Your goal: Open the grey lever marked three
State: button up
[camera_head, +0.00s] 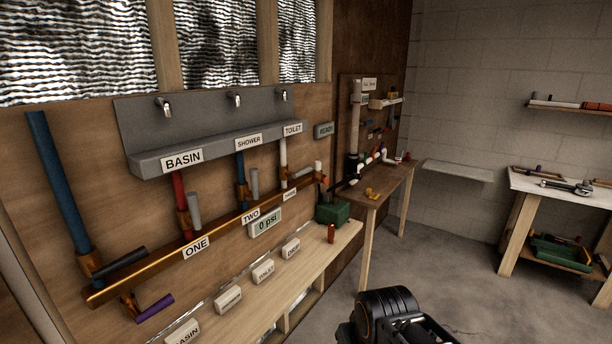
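The sign THREE (290,194) is small and hard to read, near the right end of a copper pipe (150,270) along the wooden wall. A white pipe (283,155) rises above it to the TOILET sign. Similar grey levers stand upright by ONE (194,209) and TWO (254,183). My gripper (412,330) is low at the bottom centre-right, far from the levers, touching none of them. Its fingers are not clear.
A wooden ledge (300,258) with labelled blocks runs below the copper pipe. A green box (333,212) and a red-brown can (331,233) stand at its far end. Workbenches stand behind (385,185) and at right (560,195). The concrete floor (460,260) between them is clear.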

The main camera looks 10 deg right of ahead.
aim_at(307, 170)
jog(key=z, duration=0.5)
jog(key=i, duration=1.2)
jog(key=u, duration=0.15)
